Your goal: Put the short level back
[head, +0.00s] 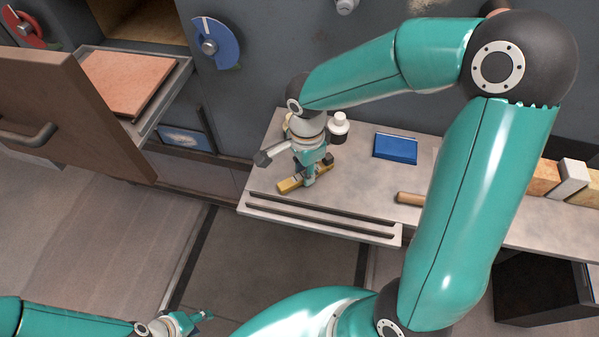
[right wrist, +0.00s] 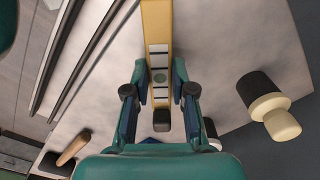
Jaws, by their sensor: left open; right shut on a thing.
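The short level is a yellow bar (head: 289,185) low over the grey ledge, near the ledge's left end. I cannot tell whether it touches the ledge. My right gripper (head: 309,174) points down and is shut on it. In the right wrist view the level (right wrist: 157,25) runs up the picture between my two fingers (right wrist: 159,92), with pale window marks and a round green vial along it and a dark end cap near the fingers. My left gripper (head: 184,322) is open and empty at the bottom left, away from the ledge.
The grey ledge (head: 355,180) has slots along its front. Blocks (head: 543,179) stand at right. An open brown door (head: 75,125) juts out at left.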

